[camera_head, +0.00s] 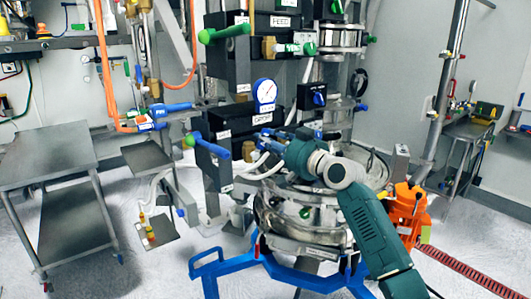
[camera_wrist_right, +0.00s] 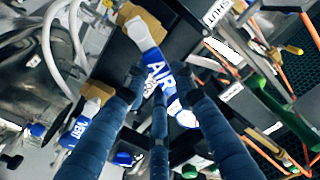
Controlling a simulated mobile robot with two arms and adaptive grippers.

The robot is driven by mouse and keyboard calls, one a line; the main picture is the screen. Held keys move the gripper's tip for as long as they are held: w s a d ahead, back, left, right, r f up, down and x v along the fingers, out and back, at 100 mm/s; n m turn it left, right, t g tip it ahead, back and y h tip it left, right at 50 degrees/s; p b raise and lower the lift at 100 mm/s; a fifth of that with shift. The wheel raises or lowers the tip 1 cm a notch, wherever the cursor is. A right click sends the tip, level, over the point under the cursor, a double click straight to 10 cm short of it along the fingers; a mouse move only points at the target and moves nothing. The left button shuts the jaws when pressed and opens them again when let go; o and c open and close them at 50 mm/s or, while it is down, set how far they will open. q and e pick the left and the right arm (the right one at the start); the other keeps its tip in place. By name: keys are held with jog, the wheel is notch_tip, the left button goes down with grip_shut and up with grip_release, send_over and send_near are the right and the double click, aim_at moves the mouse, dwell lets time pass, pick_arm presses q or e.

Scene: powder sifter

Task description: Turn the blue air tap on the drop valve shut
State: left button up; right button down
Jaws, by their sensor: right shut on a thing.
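In the right wrist view, the blue air tap (camera_wrist_right: 155,72) has a blue lever lettered "AIR" and a white neck on a brass-coloured body (camera_wrist_right: 142,20). The lever runs from this body down between the fingers of my right gripper (camera_wrist_right: 160,88), which are shut on it. A white label reading "SHUT" (camera_wrist_right: 216,12) is to the upper right of the tap. In the head view, my right gripper (camera_head: 266,138) reaches in from the right, beside the dark valve column. The gripper and wrist hide the tap there. My left gripper is not in view.
A second blue lever lettered "VENT" (camera_wrist_right: 78,128) is left of my fingers, with white hoses (camera_wrist_right: 50,45) nearby. A blue-handled lever (camera_head: 212,149) and a pressure gauge (camera_head: 265,91) are on the column. The steel sifter (camera_head: 300,215) stands below my wrist.

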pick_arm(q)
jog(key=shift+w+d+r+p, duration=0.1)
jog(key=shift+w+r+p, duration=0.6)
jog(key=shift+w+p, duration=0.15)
pick_arm(e)
notch_tip(320, 180, down, 6)
jog(key=w+d+m, duration=0.1)
jog(key=d+m, duration=0.1)
jog(key=m, duration=1.1)
jog(key=shift+w+d, duration=0.2)
jog(key=shift+w, duration=0.2)
jog(key=c, duration=1.4)
grip_release()
